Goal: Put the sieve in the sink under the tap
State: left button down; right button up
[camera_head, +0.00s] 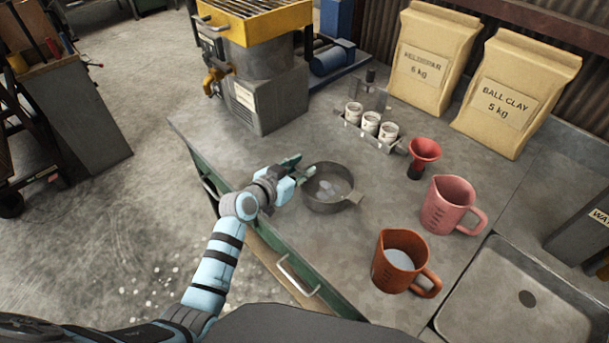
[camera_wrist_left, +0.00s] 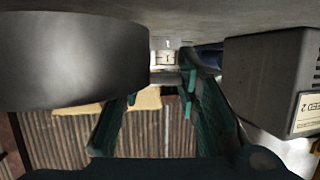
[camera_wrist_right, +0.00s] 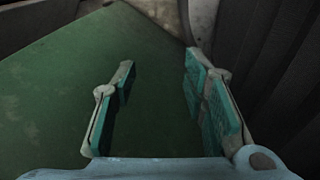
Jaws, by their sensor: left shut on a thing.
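The sieve (camera_head: 322,206), a round dark grey pan with pale patches inside, sits upright on the grey worktop. A short lug shows on its right side. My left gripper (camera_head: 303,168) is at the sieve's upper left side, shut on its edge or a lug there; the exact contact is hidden. In the left wrist view the sieve (camera_wrist_left: 75,62) is a dark curved wall beside the fingers. My right gripper (camera_wrist_right: 155,90) is open and empty, seen only in the right wrist view. The sink (camera_head: 490,297) with its drain is at lower right. I cannot make out the tap.
A rack with white cups (camera_head: 371,122) stands behind.

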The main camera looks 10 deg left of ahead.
pick_arm(q)
notch_tip(320, 180, up, 25)
jog(key=d+m+h+p, duration=0.1)
jog(key=p, duration=0.2)
jog(key=s+a+r+m+g+h, duration=0.1)
jog(key=s+a+m+g+h, duration=0.15)
jog(key=s, duration=0.55)
jog(key=s+a+r+m+g+h, duration=0.1)
jog(key=s+a, duration=0.2)
jog(key=s, duration=0.5)
jog(key=s+f+m+g+h, duration=0.1)
jog(key=s+f+m, duration=0.1)
jog(key=s+f, duration=0.4)
jog(key=shift+f+h, duration=0.35)
jog(key=shift+f, duration=0.4)
pick_arm(e)
notch_tip(320, 180, up, 4)
jog(key=shift+a, duration=0.1)
pick_arm(q)
jog(key=shift+d+g, duration=0.1)
jog(key=shift+g, duration=0.15)
pick_arm(e)
jog(key=shift+s, duration=0.1)
jog(key=shift+c, duration=0.8)
